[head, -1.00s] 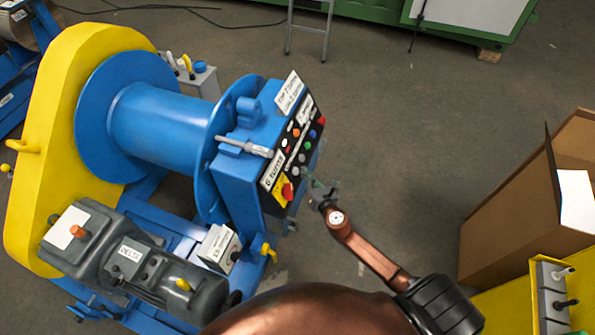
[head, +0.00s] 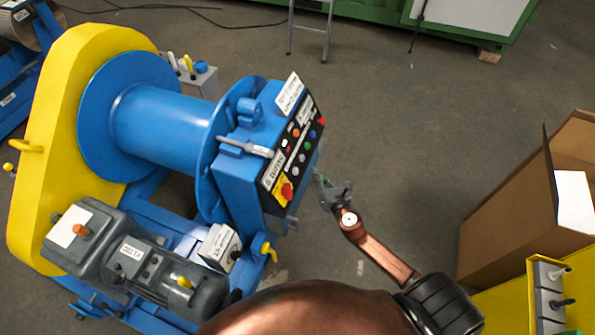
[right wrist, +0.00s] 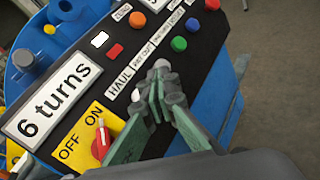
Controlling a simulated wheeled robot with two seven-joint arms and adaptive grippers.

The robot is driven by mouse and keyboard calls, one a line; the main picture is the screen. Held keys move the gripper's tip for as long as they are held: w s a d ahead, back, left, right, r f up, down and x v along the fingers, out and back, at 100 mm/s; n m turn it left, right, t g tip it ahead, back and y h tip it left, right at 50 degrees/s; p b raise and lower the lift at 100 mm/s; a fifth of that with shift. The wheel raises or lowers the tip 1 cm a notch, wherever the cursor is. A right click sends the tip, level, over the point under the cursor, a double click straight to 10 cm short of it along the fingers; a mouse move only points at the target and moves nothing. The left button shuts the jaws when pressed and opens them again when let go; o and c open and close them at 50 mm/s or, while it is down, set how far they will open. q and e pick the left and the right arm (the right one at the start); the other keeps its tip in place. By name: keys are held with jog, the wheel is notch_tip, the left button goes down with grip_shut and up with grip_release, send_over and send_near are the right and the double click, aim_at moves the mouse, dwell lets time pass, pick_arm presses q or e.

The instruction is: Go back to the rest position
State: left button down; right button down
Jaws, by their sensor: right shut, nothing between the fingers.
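My right gripper (head: 322,180) is in front of the winch's control panel (head: 296,147), to its right in the head view, with a gap between them. In the right wrist view the gripper (right wrist: 158,85) is shut and empty, its green finger pads together, and it covers part of the panel. The panel carries a red OFF/ON switch (right wrist: 101,141), a "6 turns" label (right wrist: 51,103) and several coloured buttons, among them a green one (right wrist: 179,44) and a blue one (right wrist: 187,25). My left gripper is not in view.
The blue winch drum (head: 162,125) with its yellow guard (head: 47,140) and grey motor (head: 150,270) fills the left. A cardboard box (head: 510,205) stands at the right above a yellow surface (head: 513,300). A ladder (head: 309,42) stands at the back. The floor between is clear.

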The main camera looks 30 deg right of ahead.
dwell(0.4)
jog(key=s+d+f+m+g, duration=0.25)
jog(key=s+f+m, duration=0.35)
jog(key=f, duration=0.5)
jog(key=s+d+f+m+g+h, duration=0.1)
jog(key=s+f+m+g, duration=0.25)
jog(key=s+f, duration=0.55)
jog(key=s+d+f+m+g, duration=0.2)
jog(key=s+f+m, duration=0.3)
jog(key=f, duration=0.8)
jog(key=s+a+f+m+g+p, duration=0.15)
jog(key=s+f+m, duration=0.35)
jog(key=s, duration=0.5)
jog(key=s+a+f+m+g, duration=0.2)
jog(key=s+f+m+g, duration=0.1)
jog(key=s+f, duration=0.55)
jog(key=s+a+f+m+g, duration=0.1)
jog(key=s+a+m, duration=0.1)
jog(key=s, duration=0.5)
jog(key=s+a+f+m+g+y, duration=0.1)
jog(key=s+a+f+m, duration=0.1)
jog(key=s, duration=0.5)
jog(key=s+a+f+m+g+y, duration=0.1)
jog(key=s+a+f+m, duration=0.1)
jog(key=s, duration=0.4)
jog(key=shift+s+a+m, duration=0.35)
jog(key=shift+s+m, duration=0.05)
jog(key=shift+m, duration=0.35)
